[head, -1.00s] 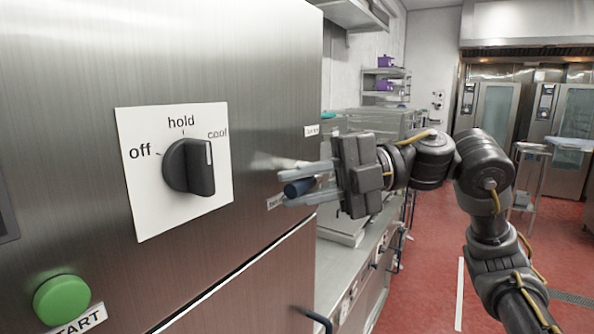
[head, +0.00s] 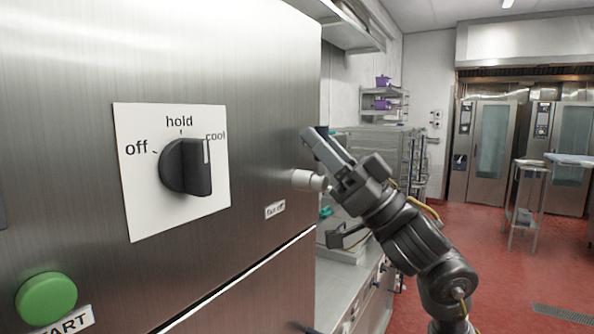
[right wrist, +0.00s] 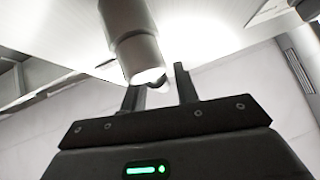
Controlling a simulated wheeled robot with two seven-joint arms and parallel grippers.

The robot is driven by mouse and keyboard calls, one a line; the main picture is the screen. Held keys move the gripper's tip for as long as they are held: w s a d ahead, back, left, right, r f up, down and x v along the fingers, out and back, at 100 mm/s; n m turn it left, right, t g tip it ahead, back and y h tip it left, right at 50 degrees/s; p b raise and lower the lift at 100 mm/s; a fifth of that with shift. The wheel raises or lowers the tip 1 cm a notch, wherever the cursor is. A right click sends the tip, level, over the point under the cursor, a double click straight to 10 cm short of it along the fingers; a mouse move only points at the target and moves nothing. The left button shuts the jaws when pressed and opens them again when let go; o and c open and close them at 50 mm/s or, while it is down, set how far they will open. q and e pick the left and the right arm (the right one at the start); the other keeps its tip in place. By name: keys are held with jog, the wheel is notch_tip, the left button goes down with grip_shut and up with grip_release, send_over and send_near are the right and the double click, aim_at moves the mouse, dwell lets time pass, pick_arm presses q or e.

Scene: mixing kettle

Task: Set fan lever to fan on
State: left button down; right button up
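The fan lever's pale round hub (head: 308,180) sticks out of the steel panel near its right edge. A dark piece (head: 321,130) shows above it behind my fingertips; it may be the lever's handle. The "fan off" label (head: 274,210) is below left of the hub; no "fan on" label can be seen. My right gripper (head: 322,148) is tilted up and left, just above and right of the hub. In the right wrist view its two fingers (right wrist: 159,92) stand apart, with the grey cylinder (right wrist: 135,42) close to the left finger. Contact cannot be told. My left gripper is not in view.
A steel counter (head: 340,285) runs behind my right arm. A cart (head: 527,190) and ovens (head: 490,150) stand farther back; the red floor is clear.

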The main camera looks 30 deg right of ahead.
jog(key=shift+o, duration=1.2)
jog(key=shift+w+a+f, duration=0.1)
jog(key=b+v, duration=0.3)
jog(key=v, duration=0.4)
